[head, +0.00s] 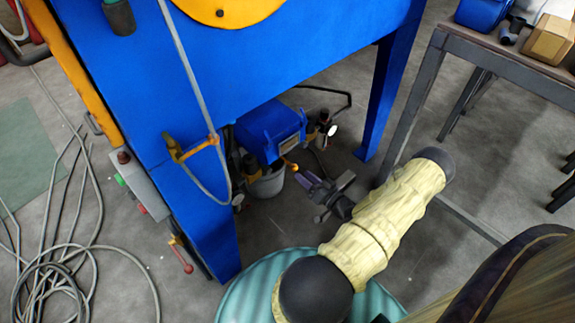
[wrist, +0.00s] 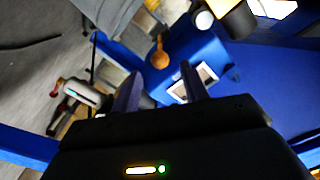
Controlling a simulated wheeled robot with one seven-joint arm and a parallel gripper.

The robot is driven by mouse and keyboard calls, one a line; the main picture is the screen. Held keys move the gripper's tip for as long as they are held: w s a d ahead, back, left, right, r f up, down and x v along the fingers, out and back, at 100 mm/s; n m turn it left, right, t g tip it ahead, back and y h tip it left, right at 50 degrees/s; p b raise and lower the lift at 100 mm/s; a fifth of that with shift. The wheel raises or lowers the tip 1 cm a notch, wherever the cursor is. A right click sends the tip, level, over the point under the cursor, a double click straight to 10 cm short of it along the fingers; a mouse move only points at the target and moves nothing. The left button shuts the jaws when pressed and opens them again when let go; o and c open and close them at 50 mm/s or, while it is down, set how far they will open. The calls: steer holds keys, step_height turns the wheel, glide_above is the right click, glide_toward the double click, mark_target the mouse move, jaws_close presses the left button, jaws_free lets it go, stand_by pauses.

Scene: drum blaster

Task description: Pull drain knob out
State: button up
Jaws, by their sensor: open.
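A small orange-yellow knob (head: 290,165), which looks like the drain knob, sits low on the front of a blue unit (head: 268,130) under the big blue machine. In the wrist view the knob (wrist: 158,55) stands upright ahead of my fingers, roughly in line with the gap between them, with the blue unit (wrist: 200,48) behind it. My gripper (head: 303,174) is open, its two purple fingers apart and nothing between them. In the wrist view my gripper (wrist: 160,80) appears just short of the knob. I cannot tell whether a fingertip touches it.
The blue machine leg (head: 385,95) and a metal table (head: 470,50) stand to the right. A teal drum (head: 245,295) is in front, under my arm. Hoses (head: 80,270) lie at left.

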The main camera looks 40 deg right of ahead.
mark_target(288, 162)
steer(key=w+b, duration=0.1)
steer(key=w, duration=0.2)
steer(key=w+b, duration=0.1)
steer(key=w, duration=0.1)
steer(key=w+b, duration=0.1)
steer(key=w, duration=0.2)
steer(key=shift+w+a+f, duration=0.15)
steer(key=shift+w+a, duration=0.1)
steer(key=shift+w, duration=0.05)
steer(key=shift+w+a, duration=0.1)
steer(key=shift+w, duration=0.4)
jaws_close()
